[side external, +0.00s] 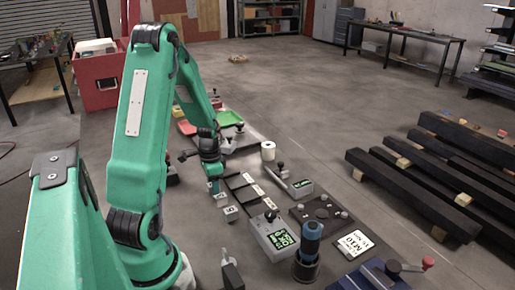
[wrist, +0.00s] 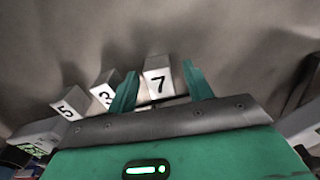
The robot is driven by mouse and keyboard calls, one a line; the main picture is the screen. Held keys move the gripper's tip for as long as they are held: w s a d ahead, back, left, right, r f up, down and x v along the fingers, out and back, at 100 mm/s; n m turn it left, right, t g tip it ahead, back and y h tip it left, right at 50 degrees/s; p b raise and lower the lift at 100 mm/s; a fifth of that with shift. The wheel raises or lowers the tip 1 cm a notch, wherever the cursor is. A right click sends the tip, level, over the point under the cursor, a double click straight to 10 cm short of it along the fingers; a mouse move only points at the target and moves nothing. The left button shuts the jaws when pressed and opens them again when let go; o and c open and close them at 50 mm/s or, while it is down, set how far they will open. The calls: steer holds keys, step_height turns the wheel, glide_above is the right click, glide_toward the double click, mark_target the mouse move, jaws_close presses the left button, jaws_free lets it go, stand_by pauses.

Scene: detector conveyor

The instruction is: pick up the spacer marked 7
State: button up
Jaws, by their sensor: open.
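The spacer marked 7 (wrist: 159,84) is a pale block with a black 7 on its face, in the upper middle of the wrist view. My gripper (wrist: 160,69) is open, with one green finger on each side of this spacer in the picture. I cannot tell whether either finger touches it. The spacer marked 3 (wrist: 104,90) is just left of the left finger, and the spacer marked 5 (wrist: 68,106) is farther left.
A grey box with a green display (side external: 276,238) stands in front of the gripper. A blue-topped cylinder (side external: 310,242) is to its right.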

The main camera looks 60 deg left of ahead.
steer(key=c, duration=1.1)
steer(key=shift+r, duration=0.15)
steer(key=shift+r, duration=0.75)
step_height(320, 180, up, 2)
steer(key=shift+r, duration=0.1)
steer(key=w+d+r, duration=0.3)
steer(key=d+r, duration=0.4)
steer(key=d, duration=0.4)
steer(key=shift+w+d, duration=0.1)
